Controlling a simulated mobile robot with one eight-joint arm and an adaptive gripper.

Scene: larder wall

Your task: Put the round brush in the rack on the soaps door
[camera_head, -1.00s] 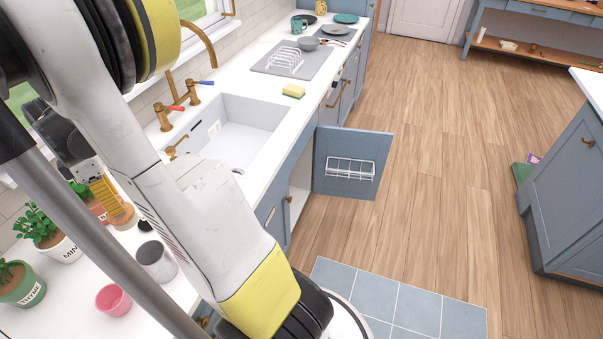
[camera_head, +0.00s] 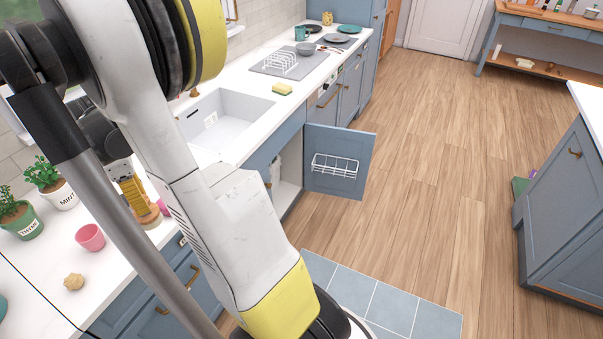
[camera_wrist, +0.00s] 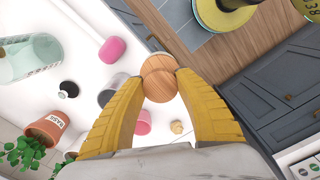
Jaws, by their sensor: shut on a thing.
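The round brush (camera_wrist: 158,88) has a pale wooden round body. My gripper (camera_wrist: 161,80) is shut on it, with a yellow finger on each side in the wrist view. In the head view my gripper (camera_head: 135,194) holds the brush (camera_head: 148,217) over the front part of the counter, partly behind my arm. The white wire rack (camera_head: 336,166) is fixed on the inner face of an open blue door (camera_head: 355,142) below the sink, well to the right of the brush. The rack looks empty.
The white counter (camera_head: 125,275) bears potted herbs (camera_head: 42,173), a pink cup (camera_head: 90,237) and a small tan lump (camera_head: 74,282). The sink (camera_head: 225,120) and a yellow sponge (camera_head: 282,89) lie farther along. The wooden floor (camera_head: 430,180) beyond the open door is clear.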

